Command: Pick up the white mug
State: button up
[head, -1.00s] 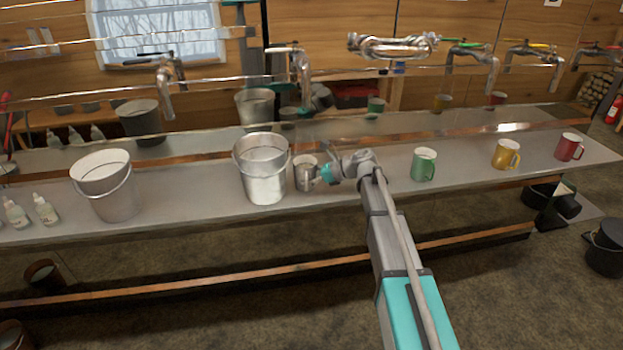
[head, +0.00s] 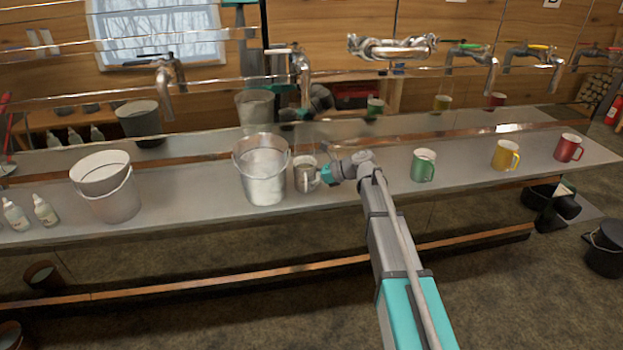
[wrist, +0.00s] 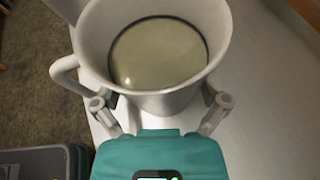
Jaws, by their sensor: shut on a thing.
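The white mug (head: 304,177) stands upright on the metal counter, just right of a large steel bucket; it looks greyish in the head view. In the wrist view the white mug (wrist: 205,30) fills the upper middle, with its handle on the left and what looks like a pale liquid inside. My gripper (wrist: 160,103) has a finger on each side of the mug's lower body and is shut on it. In the head view my gripper (head: 326,175) reaches the mug from the right. The fingertips are partly hidden behind the mug.
The steel bucket (head: 262,185) stands close to the mug's left. A second bucket (head: 112,195) and small bottles (head: 45,210) are farther left. Green (head: 423,166), yellow (head: 505,155) and red (head: 568,148) mugs stand to the right. Taps (head: 300,70) hang behind.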

jog(key=shift+r+p, duration=0.4)
jog(key=shift+p, duration=0.05)
notch_tip(320, 180, up, 17)
jog(key=p, duration=1.6)
jog(key=shift+f+p, duration=0.15)
jog(key=shift+p, duration=0.2)
dwell(0.5)
jog(key=shift+r, duration=0.25)
dwell(0.4)
dwell(0.5)
jog(key=shift+s, duration=0.15)
jog(key=s+d+f+b, duration=0.2)
jog(key=s+d, duration=0.1)
jog(key=s, duration=0.4)
jog(key=s+d+f+n+g+b, duration=0.1)
jog(key=s+d+f+b, duration=0.1)
jog(key=s, duration=0.5)
jog(key=shift+s+d+f+g, duration=0.2)
jog(key=shift+d+f+g, duration=0.15)
jog(key=shift+d, duration=0.4)
jog(key=shift+a+n, duration=0.15)
jog(key=shift+n, duration=0.15)
